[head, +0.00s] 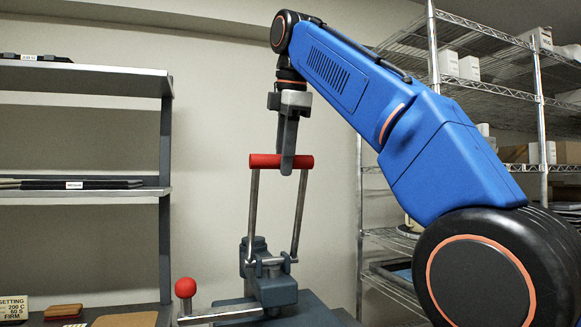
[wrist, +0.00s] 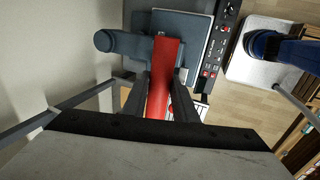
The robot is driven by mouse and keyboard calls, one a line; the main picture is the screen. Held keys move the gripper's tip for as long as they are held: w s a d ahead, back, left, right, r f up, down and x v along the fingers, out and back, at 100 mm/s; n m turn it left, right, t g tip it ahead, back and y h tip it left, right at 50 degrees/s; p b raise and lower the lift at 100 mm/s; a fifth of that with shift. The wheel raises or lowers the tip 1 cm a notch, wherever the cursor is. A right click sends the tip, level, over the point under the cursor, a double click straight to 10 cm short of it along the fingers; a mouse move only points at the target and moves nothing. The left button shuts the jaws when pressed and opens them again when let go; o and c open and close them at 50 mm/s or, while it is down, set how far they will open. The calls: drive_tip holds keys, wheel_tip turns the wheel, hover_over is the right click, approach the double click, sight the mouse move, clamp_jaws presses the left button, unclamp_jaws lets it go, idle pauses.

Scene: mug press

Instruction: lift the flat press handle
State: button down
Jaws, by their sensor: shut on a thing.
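The press handle is a red bar (head: 266,161) across the top of two grey metal rods (head: 300,216). The rods rise steeply from the dark grey press (head: 272,288) in the head view. My gripper (head: 288,165) points down from above and is shut on the red bar near its right part. In the wrist view the red bar (wrist: 164,80) runs between the two dark fingers of my gripper (wrist: 158,95), with the press body (wrist: 180,28) below. The lower part of the press is cut off by the head view's bottom edge.
A red ball knob (head: 185,288) stands on a lever at the press's left. Shelves (head: 80,187) stand at the left, and a wire rack (head: 480,60) with boxes at the right. A control panel (wrist: 217,50) lies beside the press. The wall behind the handle is bare.

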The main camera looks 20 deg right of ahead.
drive_tip(key=shift+w, duration=0.95)
drive_tip(key=c, duration=2.3)
unclamp_jaws()
drive_tip(key=shift+w+r, duration=0.1)
drive_tip(key=shift+w, duration=0.2)
drive_tip(key=shift+o, duration=0.5)
drive_tip(key=shift+w, duration=0.1)
drive_tip(key=o, duration=0.8)
drive_tip(key=shift+w+a, duration=0.1)
drive_tip(key=shift+w, duration=0.05)
